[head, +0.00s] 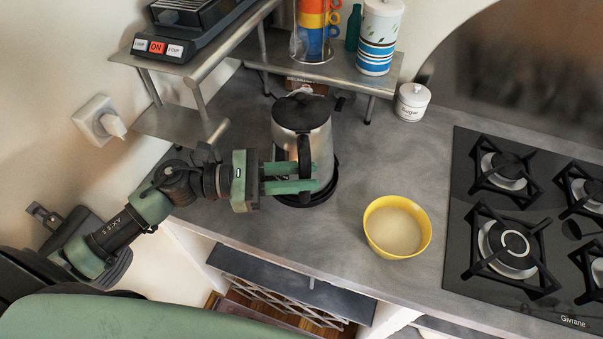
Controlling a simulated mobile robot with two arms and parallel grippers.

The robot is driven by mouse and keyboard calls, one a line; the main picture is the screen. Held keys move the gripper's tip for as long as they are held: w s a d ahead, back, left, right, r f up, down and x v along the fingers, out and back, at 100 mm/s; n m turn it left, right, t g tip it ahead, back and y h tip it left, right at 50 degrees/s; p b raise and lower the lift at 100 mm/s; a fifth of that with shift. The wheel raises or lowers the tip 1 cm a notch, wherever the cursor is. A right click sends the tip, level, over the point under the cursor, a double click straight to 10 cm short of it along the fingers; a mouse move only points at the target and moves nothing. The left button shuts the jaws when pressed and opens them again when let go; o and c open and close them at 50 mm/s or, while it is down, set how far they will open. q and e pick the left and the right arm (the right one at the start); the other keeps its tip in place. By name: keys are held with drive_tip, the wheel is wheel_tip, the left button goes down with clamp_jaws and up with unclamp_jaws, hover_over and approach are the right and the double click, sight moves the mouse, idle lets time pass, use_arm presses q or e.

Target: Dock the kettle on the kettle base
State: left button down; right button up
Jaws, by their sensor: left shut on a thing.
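The kettle (288,145) is silver with a black lid and a black handle that faces the front of the counter. It stands upright at the back left of the counter. The black kettle base (326,194) shows as a dark rim under the kettle's front and right side; the rest of it is hidden. I cannot tell whether the kettle sits fully on it or slightly above. My left gripper (308,178) comes in from the left and is shut on the kettle's handle, with its green fingers in front of the body. My right gripper is out of view.
A yellow bowl (397,227) stands right of the kettle, near the counter's front. A metal shelf (345,73) with cups and a canister (380,38) stands behind. A white sugar jar (412,101) and a gas hob (463,180) are to the right.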

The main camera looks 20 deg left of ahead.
use_arm(q)
drive_tip(key=c, duration=1.5)
unclamp_jaws()
drive_tip(key=shift+a+f, duration=0.1)
drive_tip(key=shift+f, duration=0.15)
drive_tip(key=shift+r+b+v, duration=0.2)
drive_tip(key=shift+b+v, duration=1.7)
drive_tip(key=shift+v, duration=3.55)
drive_tip(key=shift+s, duration=0.1)
